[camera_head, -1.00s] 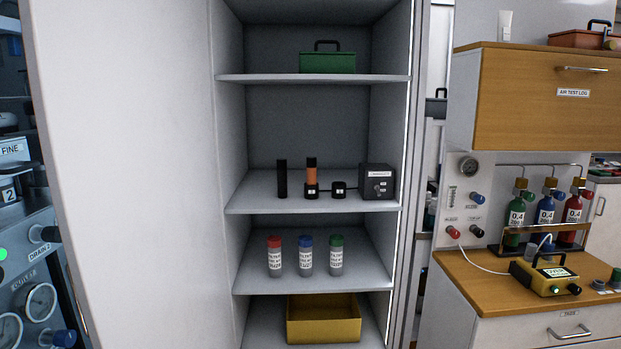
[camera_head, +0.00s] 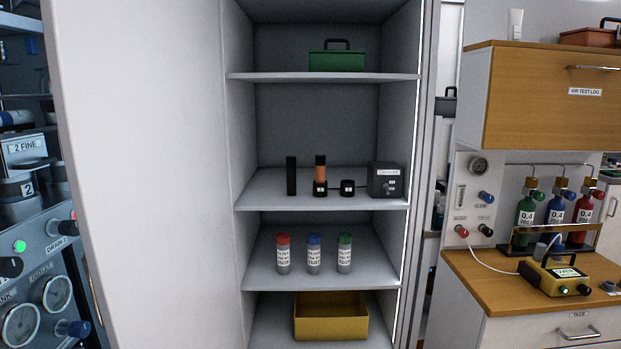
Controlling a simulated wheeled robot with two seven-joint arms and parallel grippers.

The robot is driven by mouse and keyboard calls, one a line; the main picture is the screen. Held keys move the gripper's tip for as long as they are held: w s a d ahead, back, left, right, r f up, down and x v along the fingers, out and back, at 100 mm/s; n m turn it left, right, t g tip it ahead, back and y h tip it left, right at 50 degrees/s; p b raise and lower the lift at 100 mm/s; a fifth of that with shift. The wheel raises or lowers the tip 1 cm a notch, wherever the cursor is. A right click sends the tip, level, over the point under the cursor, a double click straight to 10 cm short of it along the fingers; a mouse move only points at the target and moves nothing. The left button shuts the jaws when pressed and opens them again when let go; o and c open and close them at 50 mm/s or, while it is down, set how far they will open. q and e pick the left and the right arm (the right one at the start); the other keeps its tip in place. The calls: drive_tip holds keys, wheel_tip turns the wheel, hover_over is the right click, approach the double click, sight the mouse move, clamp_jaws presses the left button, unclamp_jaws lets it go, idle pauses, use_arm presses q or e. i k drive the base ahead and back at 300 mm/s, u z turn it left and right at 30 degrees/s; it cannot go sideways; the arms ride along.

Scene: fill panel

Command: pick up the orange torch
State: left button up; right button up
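The orange torch (camera_head: 320,170) stands upright on the middle shelf of the open cabinet. It has an orange body and a black top, and its lower end sits in or on a small black charger base (camera_head: 320,189). A plain black upright object (camera_head: 291,176) stands just left of it. A second small black base (camera_head: 347,188) is to its right, joined by a cable to a dark box (camera_head: 386,180). Neither of my grippers shows in the head view.
The cabinet door (camera_head: 145,170) stands open at the left. A green case (camera_head: 336,60) is on the shelf above. Below are canisters with red, blue and green caps (camera_head: 314,254) and a yellow bin (camera_head: 331,316). A wooden-topped counter (camera_head: 480,280) stands at the right.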

sight(320, 160)
drive_tip(key=u, duration=0.45)
drive_tip(key=k, duration=0.5)
drive_tip(key=z, duration=0.6)
drive_tip(key=i, duration=0.95)
drive_tip(key=z, duration=0.6)
drive_tip(key=i, duration=1.15)
drive_tip(key=u, duration=0.55)
